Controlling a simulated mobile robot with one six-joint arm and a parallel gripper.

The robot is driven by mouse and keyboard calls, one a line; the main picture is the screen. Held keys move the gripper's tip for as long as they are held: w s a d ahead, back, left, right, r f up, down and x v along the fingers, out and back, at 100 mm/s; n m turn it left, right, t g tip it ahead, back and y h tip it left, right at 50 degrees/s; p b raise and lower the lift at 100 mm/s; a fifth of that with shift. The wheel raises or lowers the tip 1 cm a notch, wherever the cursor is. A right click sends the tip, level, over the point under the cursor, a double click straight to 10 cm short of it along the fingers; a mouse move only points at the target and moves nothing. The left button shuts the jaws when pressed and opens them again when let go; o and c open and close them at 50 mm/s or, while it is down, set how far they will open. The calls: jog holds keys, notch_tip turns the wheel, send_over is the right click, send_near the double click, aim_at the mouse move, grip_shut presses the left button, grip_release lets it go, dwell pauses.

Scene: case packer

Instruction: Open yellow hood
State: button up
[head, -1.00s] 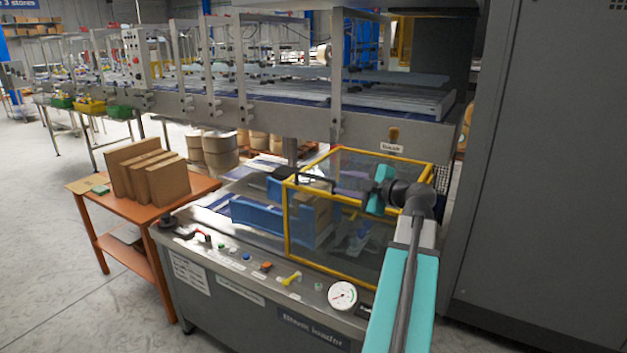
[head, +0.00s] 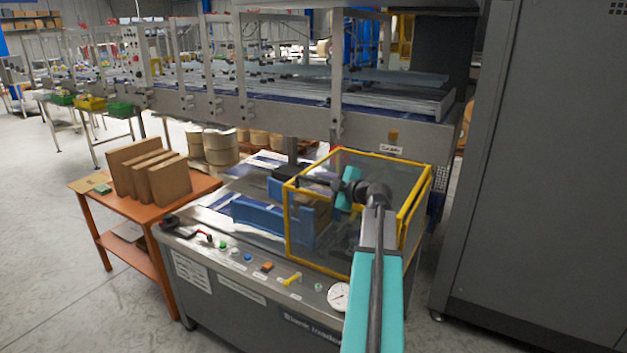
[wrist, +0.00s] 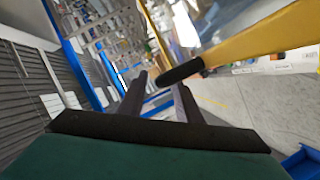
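The yellow hood (head: 287,226) is a clear-panelled box with a yellow frame. It is down over the right part of the grey machine's top. Its yellow bar crosses the right of the wrist view (wrist: 258,38). A black handle (wrist: 180,73) sticks out from that bar, its free end close to my fingertips. My gripper (head: 318,186) is at the hood's upper front left in the head view. In the wrist view my two fingers (wrist: 160,84) are apart. The handle's end appears at the gap between them; I cannot tell whether it touches. My gripper partly hides the handle in the head view.
The machine's front panel has buttons, a yellow lever (head: 292,279) and a gauge (head: 339,296). An orange table (head: 195,190) with cardboard pieces stands left. A tall grey cabinet (head: 540,170) stands close on the right. A conveyor frame (head: 370,128) runs behind the hood.

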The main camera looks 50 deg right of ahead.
jog(key=shift+x, duration=1)
jog(key=shift+c, duration=0.4)
grip_shut()
jog(key=shift+a+f, duration=0.15)
jog(key=shift+a, duration=0.1)
jog(key=shift+d, duration=0.1)
